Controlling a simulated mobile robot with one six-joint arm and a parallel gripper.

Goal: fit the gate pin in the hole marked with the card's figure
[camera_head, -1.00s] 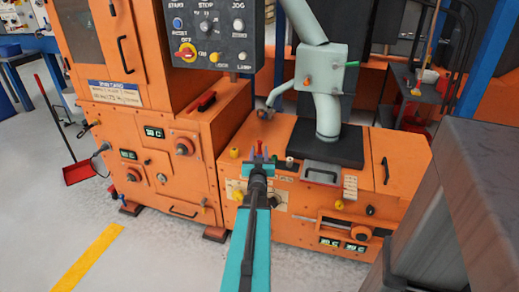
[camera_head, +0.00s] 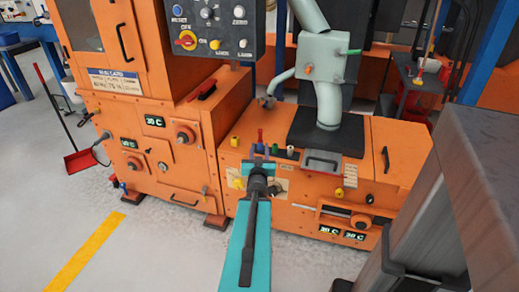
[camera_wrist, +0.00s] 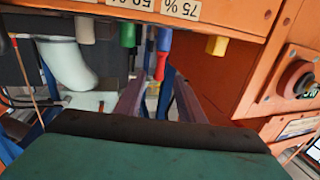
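My gripper (camera_wrist: 160,92) is open in the wrist view, with its two purple-grey fingers apart. In the head view my gripper (camera_head: 259,166) is in front of the orange machine's top edge. A red-handled peg (camera_wrist: 163,52) shows between and beyond the fingertips, apart from them. A blue peg (camera_wrist: 140,34), a green peg (camera_wrist: 127,33), a pale peg (camera_wrist: 84,29) and a yellow peg (camera_wrist: 217,45) stand in the same row. I cannot tell which is the gate pin. Inverted percentage labels (camera_wrist: 180,8) show on the front. The card (camera_head: 113,79) is too small to read.
The orange cabinet (camera_head: 150,170) with knobs and displays stands left. A control box (camera_head: 213,28) hangs above. Floor is clear in front left.

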